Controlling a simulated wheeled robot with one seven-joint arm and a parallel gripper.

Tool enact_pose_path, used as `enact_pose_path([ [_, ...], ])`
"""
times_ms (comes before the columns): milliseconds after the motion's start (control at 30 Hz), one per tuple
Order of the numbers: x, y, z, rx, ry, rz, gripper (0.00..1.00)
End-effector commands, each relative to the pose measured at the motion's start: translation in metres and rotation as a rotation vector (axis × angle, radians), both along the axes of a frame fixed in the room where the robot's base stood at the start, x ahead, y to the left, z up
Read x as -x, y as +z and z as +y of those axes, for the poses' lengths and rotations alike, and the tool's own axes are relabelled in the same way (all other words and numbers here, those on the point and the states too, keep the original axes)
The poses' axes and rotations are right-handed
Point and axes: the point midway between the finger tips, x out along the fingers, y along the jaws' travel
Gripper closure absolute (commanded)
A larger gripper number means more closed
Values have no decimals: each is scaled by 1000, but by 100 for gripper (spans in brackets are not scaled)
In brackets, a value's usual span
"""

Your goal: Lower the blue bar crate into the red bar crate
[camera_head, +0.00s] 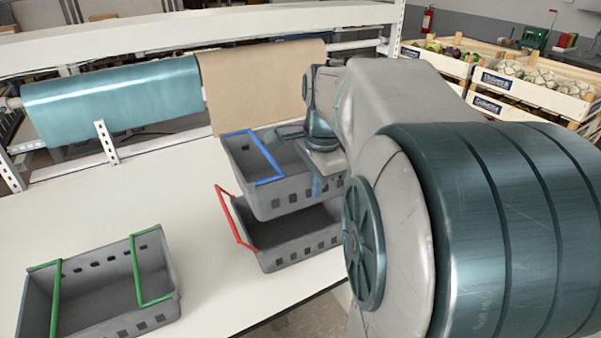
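The blue bar crate (283,201) is a grey crate with a blue bar across its left part. It is up above the red bar crate (300,249), a like grey crate on the white table with a red bar at its left end. The blue bar crate hides most of the lower crate's inside. My gripper (318,172) is at the right part of the blue bar crate, by a second blue piece, and appears to hold the crate up. Its fingertips are mostly hidden by the hand. Whether the two crates touch is hard to see.
A third grey crate with green bars (155,318) stands at the front left of the white table (110,205). A rack with a teal roll (115,95) and a brown paper roll (262,85) runs behind. Vegetable crates (530,90) stand at the back right.

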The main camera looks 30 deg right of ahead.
Motion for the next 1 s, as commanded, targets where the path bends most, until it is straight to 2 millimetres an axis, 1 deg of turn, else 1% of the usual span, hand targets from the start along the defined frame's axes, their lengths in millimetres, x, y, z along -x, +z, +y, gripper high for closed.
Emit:
enact_pose_path([
  [33,0,-6,0,1,0,-2,100],
  [100,0,-12,0,1,0,-2,100],
  [1000,0,-81,-1,0,-2,-1,100],
])
